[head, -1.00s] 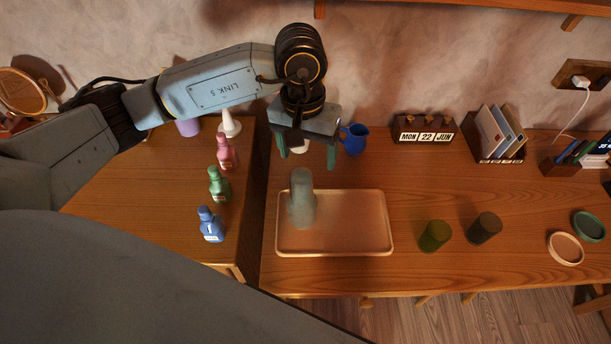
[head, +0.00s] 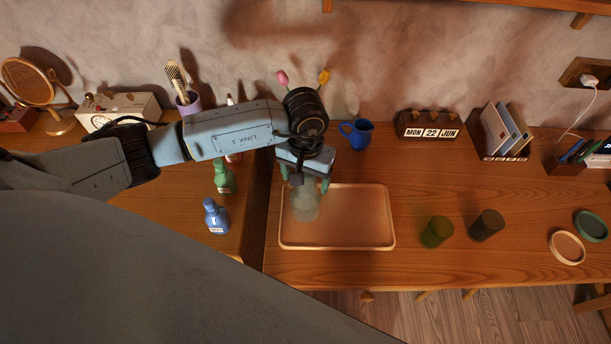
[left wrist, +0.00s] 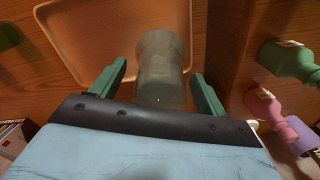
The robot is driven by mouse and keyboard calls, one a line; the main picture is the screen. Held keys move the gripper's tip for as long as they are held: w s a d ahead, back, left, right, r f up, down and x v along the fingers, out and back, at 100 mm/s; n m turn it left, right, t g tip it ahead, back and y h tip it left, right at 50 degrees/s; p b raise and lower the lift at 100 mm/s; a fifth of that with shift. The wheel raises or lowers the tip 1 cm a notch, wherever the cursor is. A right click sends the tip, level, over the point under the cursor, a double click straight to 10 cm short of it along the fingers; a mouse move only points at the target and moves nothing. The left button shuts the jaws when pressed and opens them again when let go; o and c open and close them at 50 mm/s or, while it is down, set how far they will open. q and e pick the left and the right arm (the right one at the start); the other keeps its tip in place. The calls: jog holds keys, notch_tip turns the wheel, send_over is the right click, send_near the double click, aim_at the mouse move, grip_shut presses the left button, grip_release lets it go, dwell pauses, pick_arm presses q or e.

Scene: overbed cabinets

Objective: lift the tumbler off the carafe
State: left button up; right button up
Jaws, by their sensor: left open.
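The carafe (head: 306,208) is frosted grey-green glass and stands upright at the left end of a tan tray (head: 355,220). The tumbler (left wrist: 162,92) seems to be its upper part, capping the carafe, and it shows between the fingers in the left wrist view. In the head view my gripper hides the top of it. My left gripper (head: 311,185) is open, with one green finger on each side of the tumbler; in the left wrist view (left wrist: 159,85) gaps show on both sides. My right gripper is not in view.
Blue (head: 215,217) and green (head: 223,178) bottles stand on the left cabinet. The tray's right part is clear.

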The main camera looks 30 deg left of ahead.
pick_arm(q)
jog(key=shift+f, duration=0.4)
jog(key=shift+c, duration=0.3)
jog(key=c, duration=1)
